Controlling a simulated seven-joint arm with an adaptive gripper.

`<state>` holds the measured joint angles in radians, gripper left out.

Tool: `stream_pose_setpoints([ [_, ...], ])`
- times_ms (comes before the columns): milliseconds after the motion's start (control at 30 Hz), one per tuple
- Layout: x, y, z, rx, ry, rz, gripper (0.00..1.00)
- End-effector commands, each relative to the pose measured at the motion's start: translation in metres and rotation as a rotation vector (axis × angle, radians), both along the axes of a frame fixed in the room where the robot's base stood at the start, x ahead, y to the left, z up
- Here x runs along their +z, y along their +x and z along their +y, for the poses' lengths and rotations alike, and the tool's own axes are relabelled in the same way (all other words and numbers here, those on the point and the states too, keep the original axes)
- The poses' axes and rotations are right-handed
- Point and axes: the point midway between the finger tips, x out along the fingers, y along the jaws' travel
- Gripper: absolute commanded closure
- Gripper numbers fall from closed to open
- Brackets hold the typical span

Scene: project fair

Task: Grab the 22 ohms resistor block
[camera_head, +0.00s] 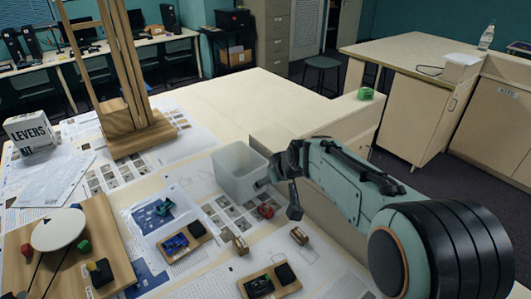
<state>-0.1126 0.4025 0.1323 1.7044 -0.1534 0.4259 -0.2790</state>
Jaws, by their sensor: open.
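Two small wooden blocks with dark markings stand on the paper-covered table: one block (240,246) left of centre and another block (299,236) further right. Their labels are too small to read, so I cannot tell which is the 22 ohms resistor block. My gripper (284,190) reaches in from the right, above the table beside the white bin. It is open, and I see nothing held in it. One dark finger hangs down above and a little left of the right block, apart from it. Part of the gripper is hidden by its own links.
A white open bin (240,183) stands left of my gripper. A red piece (266,211) lies below it. Wooden boards with a blue module (174,243) and a dark module (260,286) lie nearby. A tall wooden frame (130,135) stands behind left. The table's back is clear.

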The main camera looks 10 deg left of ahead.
Motion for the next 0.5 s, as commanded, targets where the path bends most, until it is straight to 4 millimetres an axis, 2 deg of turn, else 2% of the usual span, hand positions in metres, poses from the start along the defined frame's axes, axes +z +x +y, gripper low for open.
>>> stream_pose_setpoints([
  [33,-0.032,0.01,0.016,0.022,0.011,0.037,0.34],
  [100,-0.072,0.016,0.034,0.047,0.023,0.091,0.34],
  [200,-0.126,0.01,0.051,0.074,0.025,0.184,0.34],
  [300,-0.166,-0.006,0.06,0.091,0.019,0.263,0.34],
  [400,-0.187,-0.015,0.063,0.099,0.012,0.303,0.34],
  [500,-0.198,-0.016,0.069,0.106,0.01,0.31,0.34],
])
